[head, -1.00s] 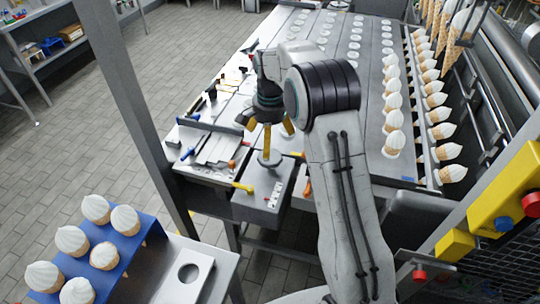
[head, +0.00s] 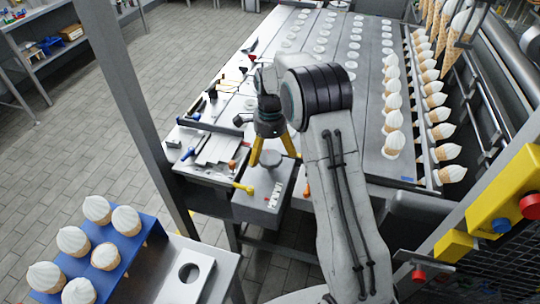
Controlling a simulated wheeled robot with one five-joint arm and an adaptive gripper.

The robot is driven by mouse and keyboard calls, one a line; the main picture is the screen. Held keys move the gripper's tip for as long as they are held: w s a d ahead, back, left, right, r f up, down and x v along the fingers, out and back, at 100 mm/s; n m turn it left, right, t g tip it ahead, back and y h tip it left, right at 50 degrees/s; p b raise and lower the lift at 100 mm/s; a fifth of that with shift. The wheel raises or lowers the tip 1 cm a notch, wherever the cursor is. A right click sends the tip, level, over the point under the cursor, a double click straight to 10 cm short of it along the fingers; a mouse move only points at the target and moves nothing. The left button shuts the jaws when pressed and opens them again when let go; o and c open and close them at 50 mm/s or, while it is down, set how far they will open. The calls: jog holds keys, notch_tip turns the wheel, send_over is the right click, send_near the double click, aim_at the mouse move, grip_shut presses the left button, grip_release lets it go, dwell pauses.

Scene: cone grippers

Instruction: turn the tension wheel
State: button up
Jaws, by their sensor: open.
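The tension wheel looks to be the small grey round knob (head: 269,158) on top of a grey box (head: 262,207) at the near end of the machine. My gripper (head: 273,157) has yellow fingers and points down over the knob. The fingers are spread open, one to the left of the knob and one to the right. I cannot tell whether they touch it. My arm hides part of the machine behind and to the right.
A blue rack of ice cream cones (head: 145,222) stands at the lower left on a metal table. Rows of cones fill the conveyor at right. A grey post (head: 130,110) rises at left.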

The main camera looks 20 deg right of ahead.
jog(key=shift+f, duration=1.3)
jog(key=shift+c, duration=0.2)
jog(key=c, duration=1.2)
jog(key=shift+o, duration=0.2)
